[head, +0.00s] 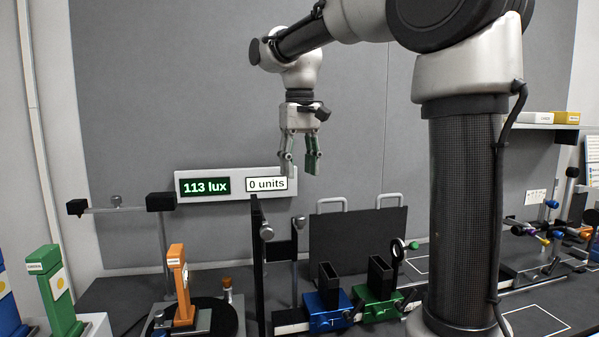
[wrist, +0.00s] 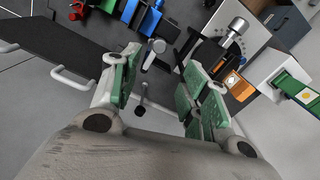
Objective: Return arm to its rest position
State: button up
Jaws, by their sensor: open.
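My gripper (head: 300,165) hangs from my arm in the upper middle of the head view, pointing down. Its two green-padded fingers are apart with nothing between them. It is in the air above the bench, in front of the display panel (head: 236,184) that reads "113 lux" and "0 units". In the wrist view my gripper (wrist: 162,85) also shows with open, empty fingers, and the bench equipment lies beyond them.
An orange block (head: 179,285) stands on a round black stage at the left, with a green block (head: 54,291) farther left. Blue (head: 328,312) and green (head: 379,304) rail carriages sit below, before a black handled panel (head: 358,244). A shelf (head: 545,126) is at the right.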

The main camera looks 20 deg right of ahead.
dwell(0.3)
jog(key=f, duration=0.3)
jog(key=shift+w+a+f+t, duration=0.1)
jog(key=shift+w+t, duration=0.2)
jog(key=shift+w, duration=0.05)
jog(key=shift+s+d+f+n, duration=0.15)
jog(key=shift+s+f, duration=0.3)
jog(key=shift+f, duration=0.1)
jog(key=shift+s+d+f+n, duration=0.15)
jog(key=shift+s+f, duration=0.3)
jog(key=shift+f, duration=0.1)
jog(key=s+d+f+t, duration=0.2)
jog(key=s+d+f, duration=0.1)
jog(key=s, duration=0.7)
jog(key=s+d+f+m+t, duration=0.1)
jog(key=s+d+f, duration=0.2)
jog(key=s, duration=0.7)
jog(key=shift+s+d+f+t, duration=0.3)
jog(key=shift+f+t, duration=0.1)
jog(key=shift+f, duration=0.4)
